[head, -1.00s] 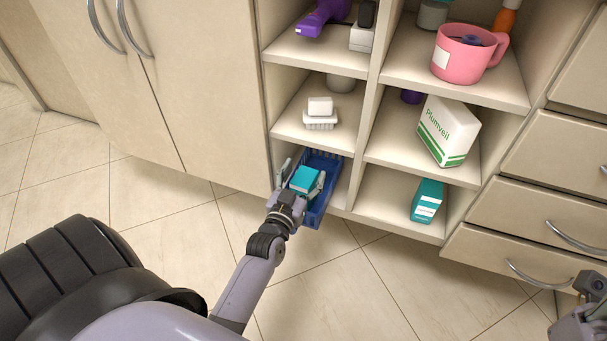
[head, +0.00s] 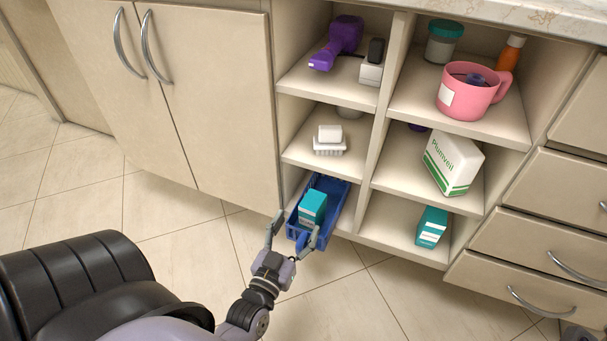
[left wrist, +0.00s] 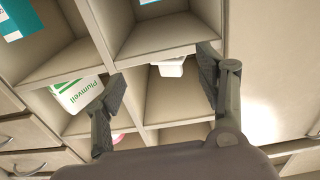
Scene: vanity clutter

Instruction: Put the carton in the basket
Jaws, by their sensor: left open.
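A teal carton (head: 312,206) stands in the blue basket (head: 332,194) in the bottom left compartment in the head view. My left gripper (head: 295,228) is open and empty at the basket's front end, its fingers apart from the carton. In the left wrist view its spread fingers (left wrist: 160,76) have nothing between them. A second teal carton (head: 432,227) with a white label stands in the bottom right compartment; it also shows in the left wrist view (left wrist: 18,20). Only a sliver of my right gripper (head: 580,334) shows at the lower right edge.
Closed drawers (head: 520,250) stand at right. The tiled floor in front is clear.

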